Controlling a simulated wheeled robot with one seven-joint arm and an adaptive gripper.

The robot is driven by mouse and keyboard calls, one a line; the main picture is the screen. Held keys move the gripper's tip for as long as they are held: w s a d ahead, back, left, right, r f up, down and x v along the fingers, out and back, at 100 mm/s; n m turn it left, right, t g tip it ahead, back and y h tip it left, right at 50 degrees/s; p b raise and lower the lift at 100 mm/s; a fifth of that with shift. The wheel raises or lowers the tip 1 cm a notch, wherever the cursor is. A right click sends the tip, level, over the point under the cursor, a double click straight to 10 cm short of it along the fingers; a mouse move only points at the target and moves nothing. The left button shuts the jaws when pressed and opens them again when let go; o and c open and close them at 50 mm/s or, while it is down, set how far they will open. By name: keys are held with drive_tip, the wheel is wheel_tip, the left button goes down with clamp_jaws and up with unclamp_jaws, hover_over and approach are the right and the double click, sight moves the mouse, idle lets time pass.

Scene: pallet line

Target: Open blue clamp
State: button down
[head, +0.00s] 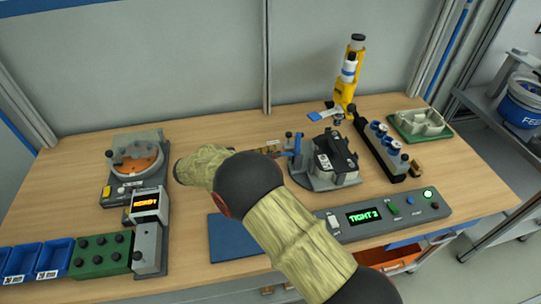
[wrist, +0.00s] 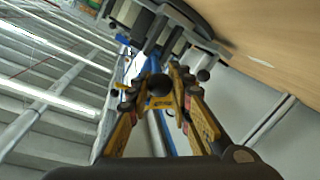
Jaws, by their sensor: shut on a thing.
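The blue clamp (head: 296,146) stands at the left side of a grey fixture (head: 325,178) in the middle of the table. In the wrist view, part of the blue clamp (wrist: 127,68) shows beyond my fingers, with a dark round knob (wrist: 160,84) between them. My gripper (wrist: 154,92) has yellow fingers closed on the clamp's handle. In the head view my gripper (head: 281,149) reaches the clamp from the left, partly hidden behind my arm. The clamp's exact angle is hard to tell.
A black-topped part (head: 335,152) sits in the fixture. In front is a control panel (head: 380,215) reading "TIGHT 3". An orange-disc station (head: 137,160) is at left.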

idle(0.4)
drive_tip(key=c, duration=1.6)
unclamp_jaws()
drive_tip(key=shift+f, duration=0.1)
drive_tip(key=v, duration=1.2)
drive_tip(key=shift+a+f, duration=0.1)
drive_tip(key=shift+f, duration=0.1)
